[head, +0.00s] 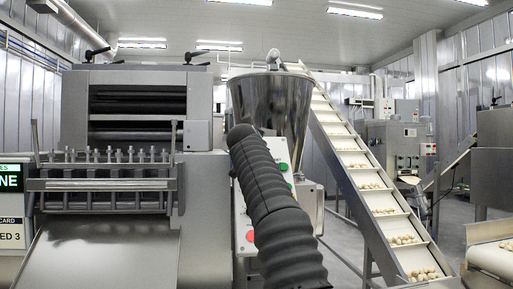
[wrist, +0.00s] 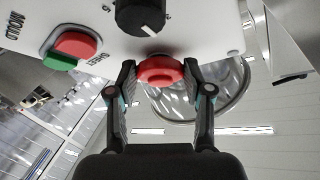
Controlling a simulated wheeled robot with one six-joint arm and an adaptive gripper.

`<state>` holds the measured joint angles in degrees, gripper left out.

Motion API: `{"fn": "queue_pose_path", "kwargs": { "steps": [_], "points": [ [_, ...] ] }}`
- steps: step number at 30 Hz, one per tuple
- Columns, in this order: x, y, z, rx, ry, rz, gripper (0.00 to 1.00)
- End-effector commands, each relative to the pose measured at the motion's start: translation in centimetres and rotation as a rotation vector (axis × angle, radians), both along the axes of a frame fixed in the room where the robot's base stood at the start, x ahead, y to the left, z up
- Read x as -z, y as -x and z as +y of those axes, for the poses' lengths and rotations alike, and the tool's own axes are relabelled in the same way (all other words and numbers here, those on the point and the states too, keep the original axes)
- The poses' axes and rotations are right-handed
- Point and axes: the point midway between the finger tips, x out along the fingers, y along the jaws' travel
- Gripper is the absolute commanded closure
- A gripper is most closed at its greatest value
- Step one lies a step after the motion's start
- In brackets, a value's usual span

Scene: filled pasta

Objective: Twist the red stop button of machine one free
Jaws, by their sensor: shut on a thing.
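The red stop button (wrist: 160,72) is a round red mushroom head on the white control panel (wrist: 205,22). It sits between the two fingers of my gripper (wrist: 159,70) in the wrist view. The fingers are shut on its sides. A black knob (wrist: 138,18) with a white mark is close to it on the panel. In the head view my grey sleeved arm covers most of the control box (head: 239,205), and my gripper and the held button are hidden there.
A red and green button pair (wrist: 70,48) is on the same panel. A steel hopper (head: 270,100) stands behind the box. The roller machine (head: 130,110) is at the left. An inclined conveyor (head: 365,180) carrying pasta runs down to the right.

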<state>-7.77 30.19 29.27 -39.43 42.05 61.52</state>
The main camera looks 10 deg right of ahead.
Motion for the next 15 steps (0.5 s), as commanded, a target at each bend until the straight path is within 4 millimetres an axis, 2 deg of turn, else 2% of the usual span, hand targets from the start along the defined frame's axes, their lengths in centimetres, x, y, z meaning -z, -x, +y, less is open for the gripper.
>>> {"fn": "queue_pose_path", "kwargs": {
  "steps": [5, 6, 8, 15],
  "points": [
    [-0.05, -0.02, 0.03, -0.002, 0.002, -0.002, 0.84],
    [-0.05, -0.03, 0.04, -0.002, 0.002, -0.002, 0.40],
    [-0.05, -0.03, 0.04, -0.001, 0.001, -0.001, 0.25],
    [-0.01, -0.02, -0.01, -0.001, 0.001, 0.000, 0.24]
  ]
}}
